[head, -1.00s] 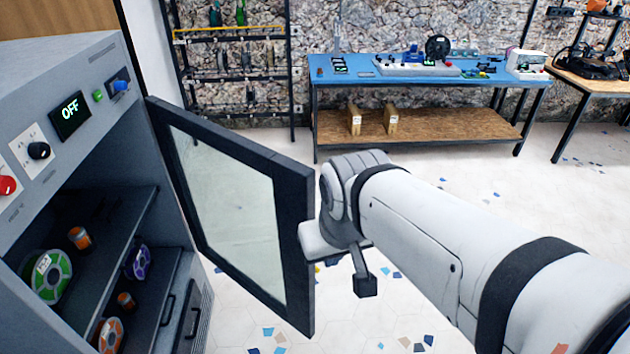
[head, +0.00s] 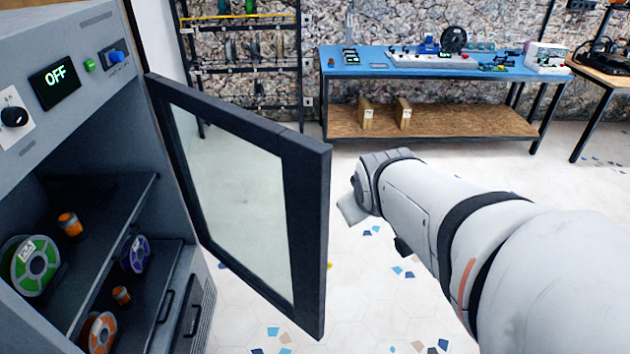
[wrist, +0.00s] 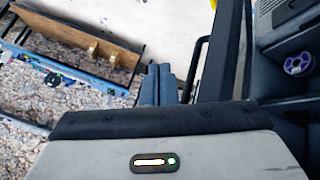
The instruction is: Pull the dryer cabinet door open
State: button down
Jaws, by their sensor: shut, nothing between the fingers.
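The dryer cabinet (head: 85,25) stands at the left of the head view. Its dark-framed glass door (head: 305,210) stands swung wide open, showing the shelves inside. In the wrist view, the door (wrist: 222,60) runs along the right, with its dark bar handle (wrist: 196,62) on the near side. My gripper (wrist: 160,70) has its two fingers together and empty, left of the handle and apart from it. In the head view my arm reaches in from the right, with a gap between the wrist and the door edge; the fingers are hidden there.
Green (head: 33,265), purple (head: 136,254) and orange (head: 100,335) spools sit inside the cabinet. A blue-topped workbench (head: 420,65) stands at the back, with a rack (head: 245,70) left of it. The tiled floor right of the door is clear.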

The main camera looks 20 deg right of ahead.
jog(key=w+d+f+n+t+h+b, duration=0.25)
jog(key=w+d+f+t+b, duration=0.2)
jog(key=d+f+b, duration=0.35)
notch_tip(320, 180, down, 15)
jog(key=n+t+y+b, duration=0.6)
jog(key=n+y+b, duration=0.2)
jog(key=n+b, duration=0.9)
jog(key=w+m+p, duration=0.2)
jog(key=w+p, duration=0.9)
jog(key=w, duration=0.2)
jog(key=shift+w+d, duration=0.3)
jog(key=shift+d, duration=0.1)
